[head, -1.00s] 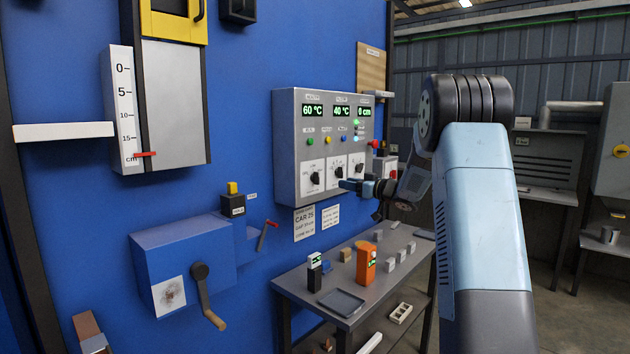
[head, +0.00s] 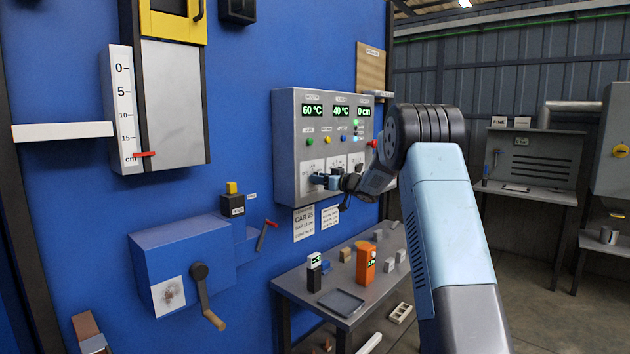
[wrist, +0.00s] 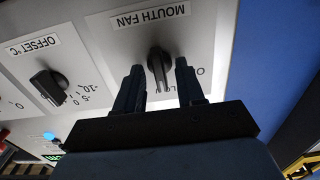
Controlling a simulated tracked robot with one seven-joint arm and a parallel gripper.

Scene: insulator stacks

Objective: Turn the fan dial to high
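The fan dial (wrist: 160,72) is a black knob on a white plate under the label MOUTH FAN (wrist: 150,17), which appears upside down in the wrist view. My gripper (wrist: 158,67) is open, with one dark finger on each side of the knob and narrow gaps showing. The knob's long grip runs roughly upright in that view. Part of its scale is hidden by the fingers, so I cannot read the full setting. In the head view my gripper (head: 320,180) is at the leftmost dial of the grey control panel (head: 287,145) and covers it.
The OFFSET dial (wrist: 48,88) is beside the fan dial. Displays on the panel read 60 °C, 40 °C and 0 cm. Below stands a table with a grey tray (head: 341,302) and an orange device (head: 366,262). A crank box (head: 185,255) is on the blue wall.

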